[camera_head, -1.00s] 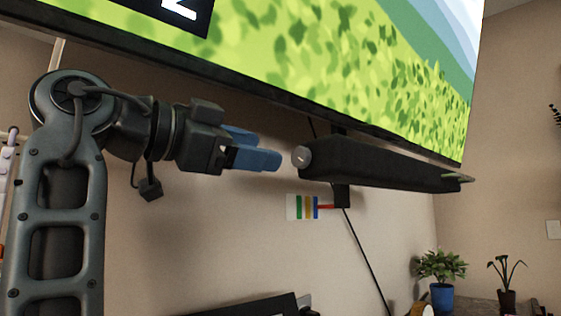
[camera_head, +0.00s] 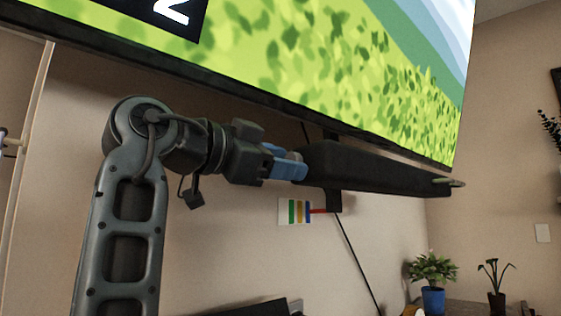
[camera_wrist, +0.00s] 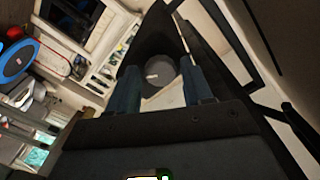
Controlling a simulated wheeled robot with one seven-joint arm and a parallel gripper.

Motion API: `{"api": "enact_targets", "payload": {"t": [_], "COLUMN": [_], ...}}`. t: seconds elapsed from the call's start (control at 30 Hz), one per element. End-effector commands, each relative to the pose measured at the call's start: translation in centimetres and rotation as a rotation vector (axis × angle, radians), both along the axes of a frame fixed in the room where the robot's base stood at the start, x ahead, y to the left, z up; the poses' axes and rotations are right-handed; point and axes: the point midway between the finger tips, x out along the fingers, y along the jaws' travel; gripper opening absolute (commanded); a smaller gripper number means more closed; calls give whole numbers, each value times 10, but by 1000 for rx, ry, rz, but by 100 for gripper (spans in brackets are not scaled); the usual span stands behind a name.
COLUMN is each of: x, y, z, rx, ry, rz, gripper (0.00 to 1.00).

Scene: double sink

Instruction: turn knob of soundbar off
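The soundbar (camera_head: 375,170) is a long black bar mounted under the screen. Its grey round knob (camera_head: 294,156) is on the bar's left end, partly hidden by my fingers. My gripper (camera_head: 290,163) has blue fingers, which are at the bar's end, one on each side of the knob. In the wrist view the knob (camera_wrist: 159,75) with a pale mark sits between the two fingertips (camera_wrist: 160,78). The fingers are spread apart. I cannot tell whether either finger touches the knob.
A large screen (camera_head: 330,70) hangs just above my gripper and the soundbar. A black cable (camera_head: 357,260) runs down the wall below. A small panel with coloured stripes (camera_head: 296,211) is on the wall. Potted plants (camera_head: 433,285) stand at lower right.

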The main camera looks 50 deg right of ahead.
Motion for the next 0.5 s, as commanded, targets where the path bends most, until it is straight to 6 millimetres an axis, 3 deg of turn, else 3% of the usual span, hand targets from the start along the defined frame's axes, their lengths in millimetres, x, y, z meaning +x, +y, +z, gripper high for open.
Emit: {"api": "enact_targets", "payload": {"t": [0.43, 0.5], "x": [0, 0], "y": [0, 0], "z": [0, 0], "rx": [0, 0], "ry": [0, 1], "rz": [0, 0], "gripper": [7, 7]}}
